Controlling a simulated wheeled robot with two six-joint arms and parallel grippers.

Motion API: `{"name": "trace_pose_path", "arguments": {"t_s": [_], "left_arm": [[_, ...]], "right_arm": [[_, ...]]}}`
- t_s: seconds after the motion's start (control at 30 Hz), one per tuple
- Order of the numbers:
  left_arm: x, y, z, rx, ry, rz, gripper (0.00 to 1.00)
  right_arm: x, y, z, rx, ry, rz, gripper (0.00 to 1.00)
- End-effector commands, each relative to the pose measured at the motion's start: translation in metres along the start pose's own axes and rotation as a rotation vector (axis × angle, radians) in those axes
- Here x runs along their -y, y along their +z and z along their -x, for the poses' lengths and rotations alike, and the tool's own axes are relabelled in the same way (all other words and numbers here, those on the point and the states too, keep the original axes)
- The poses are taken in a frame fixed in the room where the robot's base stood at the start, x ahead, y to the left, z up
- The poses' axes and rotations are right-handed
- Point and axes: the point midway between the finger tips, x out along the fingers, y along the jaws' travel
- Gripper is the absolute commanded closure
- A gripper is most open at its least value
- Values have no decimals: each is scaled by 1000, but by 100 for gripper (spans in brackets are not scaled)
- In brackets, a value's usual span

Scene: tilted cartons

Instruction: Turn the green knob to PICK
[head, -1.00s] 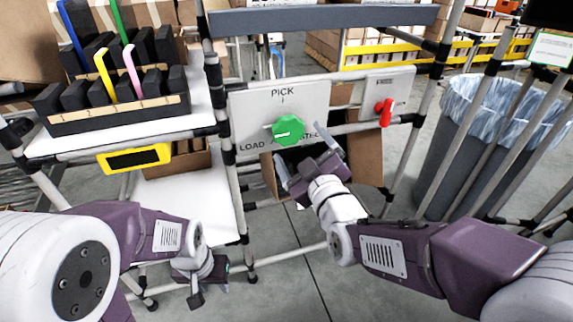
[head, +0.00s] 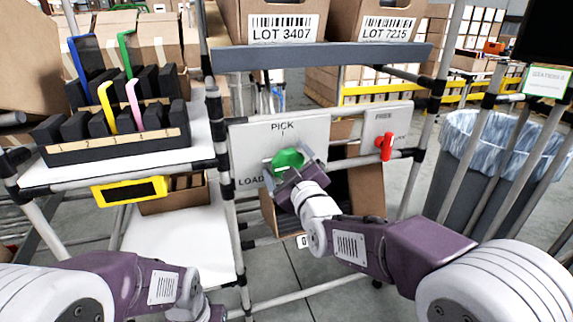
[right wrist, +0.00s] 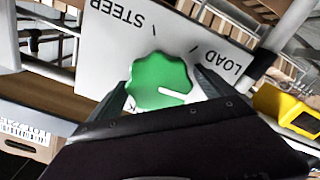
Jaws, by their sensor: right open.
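The green knob (head: 288,161) sits on a white panel (head: 246,140) with PICK above it and LOAD at lower left. My right gripper (head: 293,167) is in front of it, fingers spread to either side. In the right wrist view the green knob (right wrist: 160,80) lies between the open fingers (right wrist: 165,85); contact cannot be told. Its white mark points right and slightly down there, between LOAD and the PICK side. The gripper body hides most of PICK in that view, where STEEP also shows. My left arm is low at left in the head view, its fingers cut off by the frame.
A red switch (head: 386,146) is on a smaller plate right of the knob panel. Lot-labelled cartons (head: 283,22) stand on the shelf above. An open carton (head: 367,190) is behind and below the panel. A yellow-framed display (head: 129,189) hangs at left; a lined bin (head: 473,155) stands at right.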

Motion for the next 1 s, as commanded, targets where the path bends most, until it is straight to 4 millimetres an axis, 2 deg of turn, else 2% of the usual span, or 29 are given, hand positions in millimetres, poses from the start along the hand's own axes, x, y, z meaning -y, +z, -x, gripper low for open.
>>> {"name": "trace_pose_path", "arguments": {"t_s": [0.03,0.2,0.27,0.67,1.0], "left_arm": [[0,0,0,0,0,0,61],[0,0,0,0,0,0,61],[0,0,0,0,0,0,61],[0,0,-4,0,0,0,61],[0,2,-16,0,0,0,61]], "right_arm": [[0,0,0,0,0,0,7],[0,0,0,0,0,0,54],[0,0,0,0,0,0,69],[0,1,0,-1,1,-91,69],[-1,2,0,0,0,-379,69]]}}
